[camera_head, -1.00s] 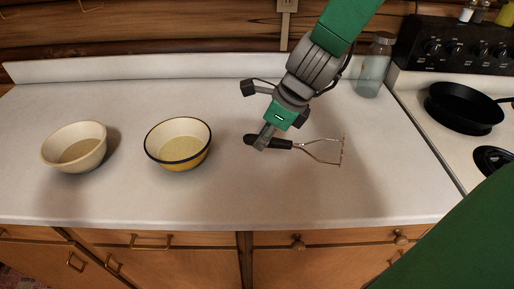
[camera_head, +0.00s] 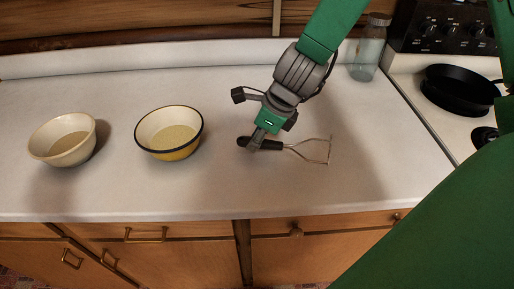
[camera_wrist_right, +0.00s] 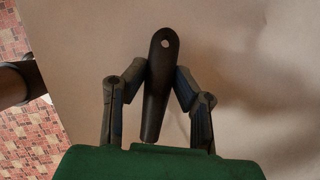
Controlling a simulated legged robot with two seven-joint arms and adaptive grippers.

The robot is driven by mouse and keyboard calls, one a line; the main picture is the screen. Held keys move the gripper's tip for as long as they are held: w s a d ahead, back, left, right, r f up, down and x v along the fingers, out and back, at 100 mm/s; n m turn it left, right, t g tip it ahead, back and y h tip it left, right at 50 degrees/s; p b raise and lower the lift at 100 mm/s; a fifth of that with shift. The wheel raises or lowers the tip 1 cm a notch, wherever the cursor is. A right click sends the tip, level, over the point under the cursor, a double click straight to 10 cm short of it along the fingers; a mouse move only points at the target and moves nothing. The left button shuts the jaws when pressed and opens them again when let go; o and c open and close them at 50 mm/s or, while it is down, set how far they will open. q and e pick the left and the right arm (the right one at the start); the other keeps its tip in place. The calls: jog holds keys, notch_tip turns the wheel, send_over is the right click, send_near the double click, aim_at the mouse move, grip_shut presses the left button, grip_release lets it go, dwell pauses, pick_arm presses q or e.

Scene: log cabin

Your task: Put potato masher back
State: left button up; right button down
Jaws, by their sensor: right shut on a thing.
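The potato masher (camera_head: 308,149) has a black handle and a bent metal wire head. In the head view it is level with the white counter, its head pointing right; I cannot tell whether it touches the counter. My right gripper (camera_head: 254,143) is shut on its black handle. In the right wrist view the handle (camera_wrist_right: 158,85) stands between the two fingers (camera_wrist_right: 160,80), its holed end pointing up the picture, and the wire head is hidden. My left gripper is not in view.
A yellow bowl (camera_head: 190,152) and a cream bowl (camera_head: 85,155) stand on the counter (camera_head: 200,200) to the left. A glass jar (camera_head: 368,55) stands at the back right. A black pan (camera_head: 455,92) sits on the stove. The counter's front middle is clear.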

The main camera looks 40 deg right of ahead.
aim_at(256, 155)
notch_tip(256, 155, down, 3)
jog(key=shift+f, duration=0.1)
jog(key=c, duration=1.3)
grip_release()
jog(key=shift+a, duration=0.1)
jog(key=shift+f+b, duration=0.15)
jog(key=shift+b, duration=0.3)
jog(key=p+v, duration=0.4)
jog(key=v, duration=1)
jog(key=shift+f, duration=0.1)
jog(key=shift+d, duration=0.25)
